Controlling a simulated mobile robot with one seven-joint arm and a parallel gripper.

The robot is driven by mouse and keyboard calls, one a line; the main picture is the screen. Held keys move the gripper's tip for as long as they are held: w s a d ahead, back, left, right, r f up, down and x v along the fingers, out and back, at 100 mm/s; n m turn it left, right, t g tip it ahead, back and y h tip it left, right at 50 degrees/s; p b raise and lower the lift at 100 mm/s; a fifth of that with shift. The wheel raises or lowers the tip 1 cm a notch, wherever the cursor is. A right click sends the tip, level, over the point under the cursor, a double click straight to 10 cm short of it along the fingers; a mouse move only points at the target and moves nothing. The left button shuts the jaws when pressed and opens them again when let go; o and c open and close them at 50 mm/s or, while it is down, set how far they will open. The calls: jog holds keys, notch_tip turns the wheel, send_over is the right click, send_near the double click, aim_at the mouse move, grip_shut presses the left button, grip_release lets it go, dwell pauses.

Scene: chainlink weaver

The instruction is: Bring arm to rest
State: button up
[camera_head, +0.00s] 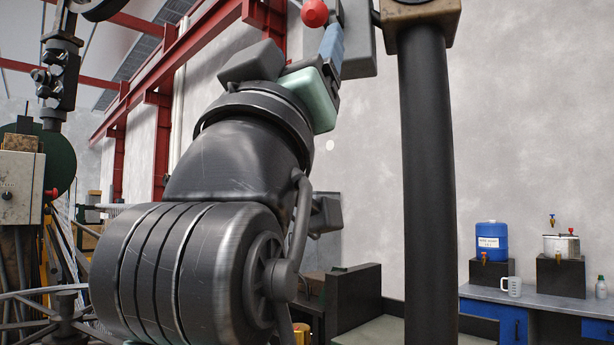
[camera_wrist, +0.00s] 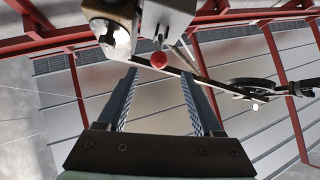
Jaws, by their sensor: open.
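My arm rises through the middle of the head view, and my gripper (camera_head: 331,47) is near the top edge with its blue-grey fingers pointing up. In the wrist view, my gripper (camera_wrist: 158,74) is open, its two fingers standing apart on either side of the picture. A red ball knob (camera_wrist: 158,60) appears between the fingertips, apart from both fingers in the picture. The red ball (camera_head: 315,13) also shows just left of the fingers in the head view. I cannot tell how far it is from the fingertips. Nothing is seen gripped.
A dark column (camera_head: 427,180) stands right of my arm. A grey metal box (camera_head: 357,42) is close behind the fingers. A bench (camera_head: 545,299) at right holds a blue container (camera_head: 492,241), a white pot and a mug. Machinery (camera_head: 20,190) stands at left. Open wall space lies right of the column.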

jog(key=shift+f, duration=0.1)
jog(key=s+f+y+p, duration=0.1)
jog(key=s+f+y, duration=0.5)
jog(key=f, duration=0.7)
jog(key=shift+s+d+f+y+p, duration=0.3)
jog(key=shift+s+d+y, duration=0.15)
jog(key=shift+s, duration=0.75)
